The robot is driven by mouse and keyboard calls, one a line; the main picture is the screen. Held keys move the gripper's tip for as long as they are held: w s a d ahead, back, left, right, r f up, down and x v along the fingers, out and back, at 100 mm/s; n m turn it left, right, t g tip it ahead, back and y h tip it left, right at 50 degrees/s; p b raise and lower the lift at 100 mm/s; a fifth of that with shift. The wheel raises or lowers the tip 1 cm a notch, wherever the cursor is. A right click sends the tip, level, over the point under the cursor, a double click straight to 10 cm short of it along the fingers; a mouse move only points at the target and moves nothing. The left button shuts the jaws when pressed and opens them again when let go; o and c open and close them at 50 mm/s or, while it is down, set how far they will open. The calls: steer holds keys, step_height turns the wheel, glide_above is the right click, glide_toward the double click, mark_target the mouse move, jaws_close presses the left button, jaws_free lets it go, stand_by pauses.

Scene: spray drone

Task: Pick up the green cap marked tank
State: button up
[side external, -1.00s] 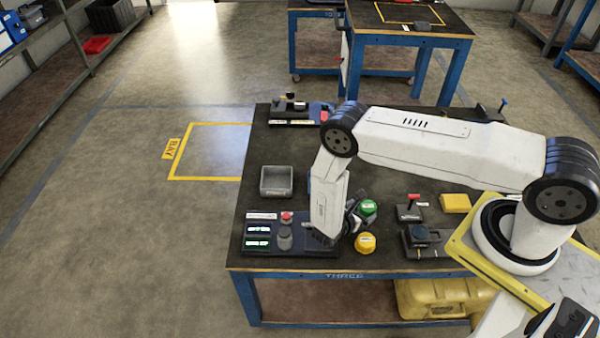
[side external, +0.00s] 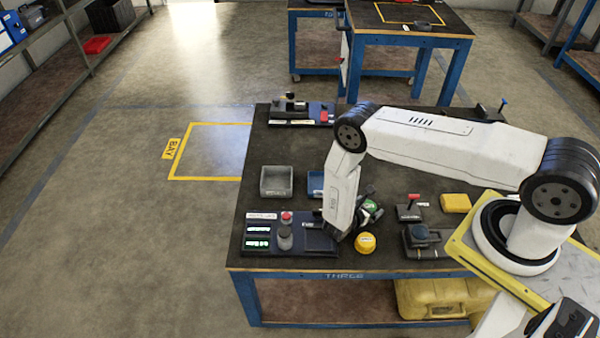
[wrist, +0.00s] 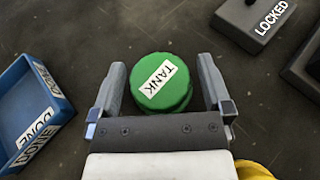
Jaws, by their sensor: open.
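The green cap (wrist: 176,93) with a white TANK label sits between the two fingers of my gripper (wrist: 162,95) in the wrist view. The fingers are apart, with a gap showing on the cap's left and a narrower one on its right. In the side view the cap (side external: 370,205) is partly hidden by my gripper (side external: 366,214), which is low over the table.
A yellow cap (side external: 365,243) stands close in front of my gripper. A blue DONE tray (wrist: 28,108) lies to the left, a LOCKED block (wrist: 252,20) to the upper right. A grey tray (side external: 276,181) and control panel (side external: 290,234) are further left on the table (side external: 300,150).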

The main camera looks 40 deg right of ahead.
steer(key=c, duration=1.2)
steer(key=shift+o, duration=0.2)
steer(key=shift+r, duration=0.15)
steer(key=shift+w+r, duration=0.1)
steer(key=shift+r, duration=1.05)
steer(key=s+a+r, duration=0.4)
steer(key=s+r, duration=0.6)
steer(key=s, duration=0.3)
steer(key=shift+s+r, duration=0.25)
steer(key=shift+s, duration=0.05)
